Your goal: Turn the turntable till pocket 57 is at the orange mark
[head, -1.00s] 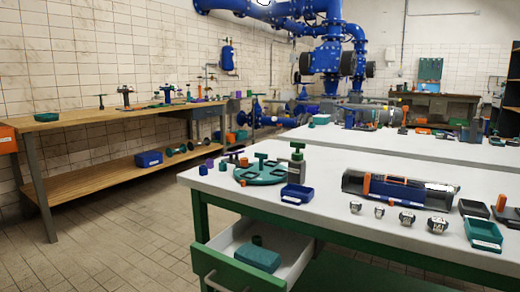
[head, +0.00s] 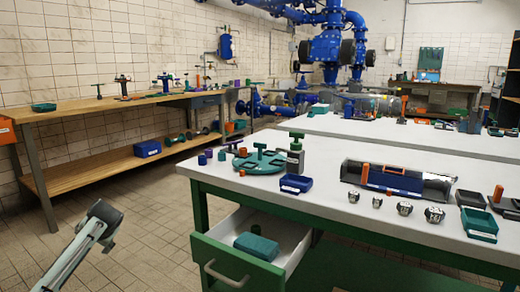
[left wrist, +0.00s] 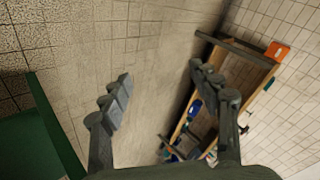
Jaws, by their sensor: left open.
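The turntable (head: 258,162) is a green disc with upright T-shaped parts on it, near the left end of the white-topped table. A small orange spot (head: 242,172) shows at its front left edge; I cannot tell if it is the orange mark. Pocket numbers are too small to read. Part of my left arm shows at the lower left of the head view, left of the table and well apart from the turntable. In the left wrist view my left gripper (left wrist: 160,84) is open and empty, with floor between its fingers. My right gripper is in neither view.
The table (head: 330,214) also holds a blue tray (head: 296,184), a grey-green bottle (head: 295,157), a dark cylinder with a blue panel (head: 393,181) and several dice-like blocks. An open drawer (head: 231,271) juts out below. A wooden bench (head: 75,113) stands left; floor between is clear.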

